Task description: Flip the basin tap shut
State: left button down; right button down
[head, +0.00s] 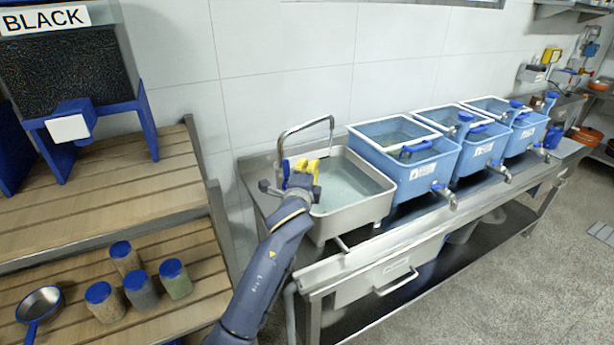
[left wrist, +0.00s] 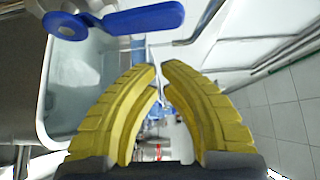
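The basin tap (head: 305,126) is a curved metal spout over the left side of the steel basin (head: 385,206). A thin pale line below its end looks like running water. In the left wrist view, the tap's blue lever (left wrist: 145,19) lies across the top, beyond and to the left of the fingertips. In the head view my gripper largely hides the tap's base and lever. My left gripper (head: 303,163) is at the basin's left rim, near the tap. Its yellow fingers (left wrist: 160,68) are slightly apart with nothing between them. My right gripper is not in view.
Several blue tubs (head: 415,172) with taps stand right of the basin on the steel counter (head: 320,271). A wooden shelf (head: 60,221) at left holds blue-lidded jars (head: 139,288), a pan (head: 39,303) and a black-filled hopper (head: 68,72). A tiled wall stands behind.

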aim_at(286, 168)
pick_arm(q)
jog(key=shift+a, duration=1.6)
jog(key=shift+a, duration=0.1)
